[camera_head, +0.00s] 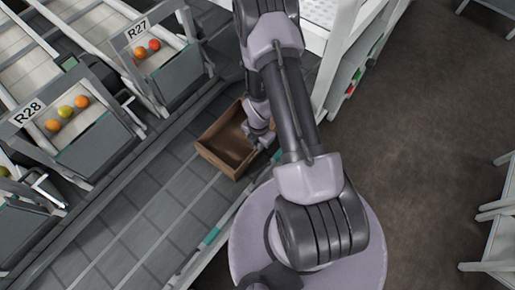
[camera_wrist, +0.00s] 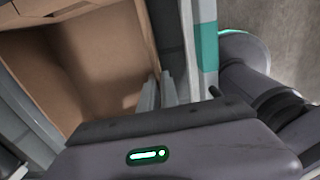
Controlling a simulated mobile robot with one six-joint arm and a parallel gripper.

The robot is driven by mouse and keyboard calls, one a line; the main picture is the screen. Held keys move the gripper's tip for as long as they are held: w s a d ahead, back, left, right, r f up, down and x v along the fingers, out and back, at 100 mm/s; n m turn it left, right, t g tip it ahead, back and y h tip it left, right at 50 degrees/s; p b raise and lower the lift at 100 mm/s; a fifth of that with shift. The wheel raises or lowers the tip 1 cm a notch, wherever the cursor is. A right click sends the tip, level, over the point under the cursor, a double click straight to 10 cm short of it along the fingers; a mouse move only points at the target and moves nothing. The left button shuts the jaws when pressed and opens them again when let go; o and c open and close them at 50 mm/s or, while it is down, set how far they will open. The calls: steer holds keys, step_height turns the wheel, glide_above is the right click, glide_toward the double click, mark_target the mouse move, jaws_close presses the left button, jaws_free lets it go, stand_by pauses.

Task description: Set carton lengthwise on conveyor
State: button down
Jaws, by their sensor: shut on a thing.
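An empty brown carton (camera_head: 222,148) is at the conveyor (camera_head: 165,215), near its right edge, in the head view. It is open at the top and its long side runs roughly along the belt. My gripper (camera_head: 262,138) is shut on the carton's right wall. In the wrist view, the carton (camera_wrist: 95,60) fills the upper left and my gripper's fingers (camera_wrist: 158,92) pinch its wall. The carton's underside is hidden, so I cannot tell whether it touches the belt.
A white shelf unit (camera_head: 345,50) stands at the upper right. The belt below the carton in the picture is clear. Dark open floor (camera_head: 430,120) lies to the right.

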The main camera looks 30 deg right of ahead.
steer(key=shift+r, duration=0.15)
steer(key=c, duration=1.6)
jaws_free()
steer(key=w+a+r+m+t+p, duration=0.15)
steer(key=r+m+p, duration=0.5)
steer(key=r, duration=1.45)
steer(key=w+a+r+m+t+p, duration=0.1)
steer(key=w+a+r+m+p, duration=0.35)
steer(key=r, duration=1.75)
steer(key=s+a+r+m+t+y, duration=0.1)
steer(key=s+a+r+m, duration=0.3)
steer(key=s+r+m, duration=0.3)
steer(key=s+a+r+m+t+y, duration=0.1)
steer(key=s+a+r+m, duration=0.3)
steer(key=s+r+m, duration=0.4)
steer(key=shift+s+a+t+p, duration=0.35)
steer(key=shift+s+t, duration=0.3)
steer(key=shift+s, duration=0.45)
